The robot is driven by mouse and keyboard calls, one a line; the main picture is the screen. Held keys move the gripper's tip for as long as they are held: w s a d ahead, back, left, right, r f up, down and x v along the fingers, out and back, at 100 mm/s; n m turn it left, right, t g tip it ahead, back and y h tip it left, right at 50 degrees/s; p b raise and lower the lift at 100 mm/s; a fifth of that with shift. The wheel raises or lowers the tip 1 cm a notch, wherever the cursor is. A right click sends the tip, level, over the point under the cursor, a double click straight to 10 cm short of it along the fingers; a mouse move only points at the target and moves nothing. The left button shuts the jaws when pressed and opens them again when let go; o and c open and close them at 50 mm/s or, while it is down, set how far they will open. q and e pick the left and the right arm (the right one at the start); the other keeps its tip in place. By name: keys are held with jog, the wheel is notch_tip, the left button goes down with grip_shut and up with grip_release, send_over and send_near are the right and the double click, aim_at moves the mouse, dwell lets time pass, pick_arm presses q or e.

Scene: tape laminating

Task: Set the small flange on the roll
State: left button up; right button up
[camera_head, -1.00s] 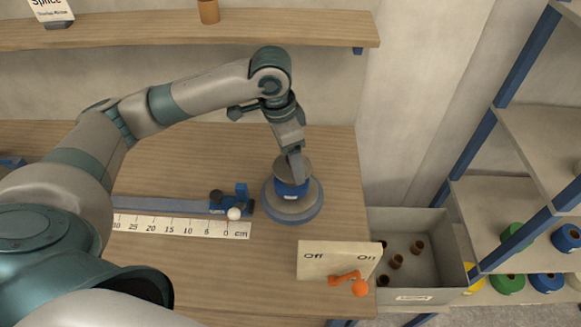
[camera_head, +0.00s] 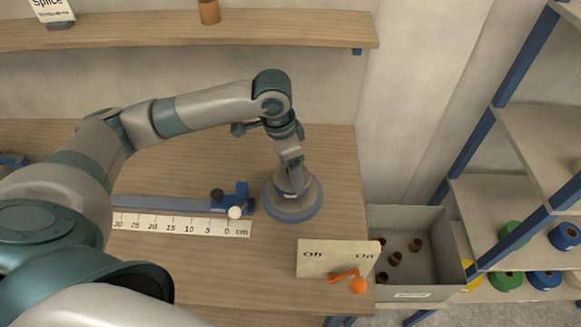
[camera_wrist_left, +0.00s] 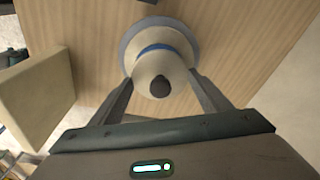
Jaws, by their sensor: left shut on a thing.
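The roll shows as a blue band in the left wrist view (camera_wrist_left: 152,47), on a round grey base with a blue rim (camera_head: 309,206) on the table. My left gripper (camera_head: 293,183) points down over it, shut on the small flange (camera_wrist_left: 175,76), a pale disc with a dark centre knob. The flange is at or just above the top of the roll and looks roughly centred; I cannot tell whether they touch. In the head view the gripper and flange hide most of the roll. My right gripper is not in view.
Left of the base are a blue tape holder (camera_head: 230,200) and a ruler strip (camera_head: 180,224). An Off/On panel (camera_head: 325,258) with an orange lever stands at the front right. A grey bin (camera_head: 430,270) with several brown cores is beyond the table's right edge.

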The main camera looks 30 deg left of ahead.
aim_at(285, 178)
pick_arm(q)
jog(key=o, duration=1.1)
jog(key=shift+o, duration=0.4)
jog(key=shift+r, duration=0.1)
jog(key=shift+r, duration=0.55)
notch_tip(285, 178, up, 11)
jog(key=s+a+b, duration=0.1)
jog(key=b, duration=0.1)
jog(key=shift+s+f+b, duration=0.15)
jog(key=shift+s+b, duration=0.05)
jog(key=shift+b, duration=0.1)
jog(key=shift+a, duration=0.1)
